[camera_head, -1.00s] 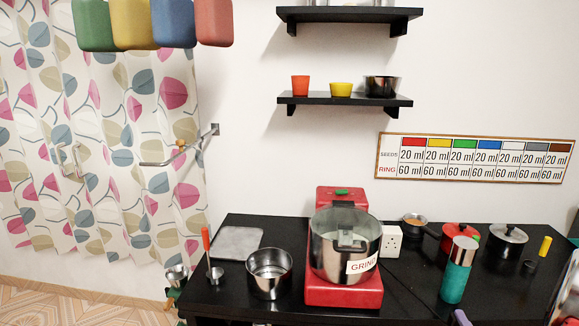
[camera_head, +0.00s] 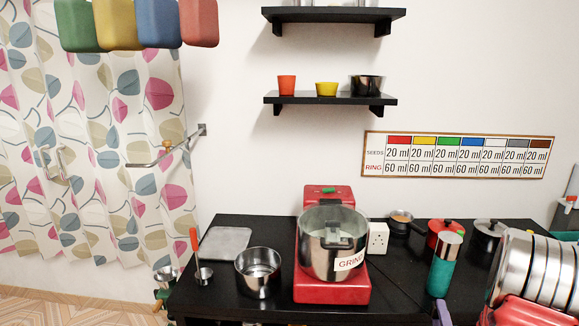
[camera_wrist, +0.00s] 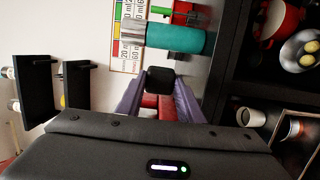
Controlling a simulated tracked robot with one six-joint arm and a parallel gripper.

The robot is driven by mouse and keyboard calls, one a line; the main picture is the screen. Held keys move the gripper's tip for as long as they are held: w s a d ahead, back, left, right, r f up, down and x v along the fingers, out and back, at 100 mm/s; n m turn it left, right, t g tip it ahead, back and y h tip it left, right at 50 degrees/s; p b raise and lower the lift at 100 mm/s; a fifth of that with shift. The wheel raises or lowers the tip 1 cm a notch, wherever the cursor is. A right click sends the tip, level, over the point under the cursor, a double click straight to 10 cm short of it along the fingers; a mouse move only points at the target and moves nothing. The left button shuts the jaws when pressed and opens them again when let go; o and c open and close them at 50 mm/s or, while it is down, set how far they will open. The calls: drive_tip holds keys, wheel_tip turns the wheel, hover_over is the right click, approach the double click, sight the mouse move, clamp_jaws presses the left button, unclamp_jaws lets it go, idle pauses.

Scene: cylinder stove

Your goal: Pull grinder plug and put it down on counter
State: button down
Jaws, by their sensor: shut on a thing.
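The red grinder (camera_head: 332,288) stands on the black counter (camera_head: 212,300) with a steel pot labelled GRIND on it. A white socket box (camera_head: 378,238) stands just right of it, its front face showing no plug in it. A dark cord runs along the counter to the right of the grinder. In the wrist view, my gripper (camera_wrist: 160,88) has purple fingers shut on a small black block, apparently the plug (camera_wrist: 160,79). In the head view only a purple fingertip (camera_head: 443,313) shows at the bottom edge. The plug is not visible there.
A teal bottle (camera_head: 444,268) stands close by, also in the wrist view (camera_wrist: 176,38). A steel pot (camera_head: 258,272), a red pot (camera_head: 446,236) and a grey plate (camera_head: 225,243) sit on the counter. Bare counter lies between the grinder and bottle.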

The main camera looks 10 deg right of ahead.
drive_tip(key=w+a+n+y, duration=0.2)
drive_tip(key=w+a+y, duration=0.1)
drive_tip(key=a, duration=1)
drive_tip(key=w+a+n+t+y, duration=0.1)
drive_tip(key=w+a, duration=0.4)
drive_tip(key=a, duration=0.8)
drive_tip(key=w+a+n+t+y, duration=0.1)
drive_tip(key=w+a+n+y, duration=0.2)
drive_tip(key=a, duration=1)
drive_tip(key=shift+w+r+y, duration=0.2)
drive_tip(key=shift+w+y, duration=0.45)
drive_tip(key=shift+y, duration=0.25)
drive_tip(key=shift+a, duration=0.1)
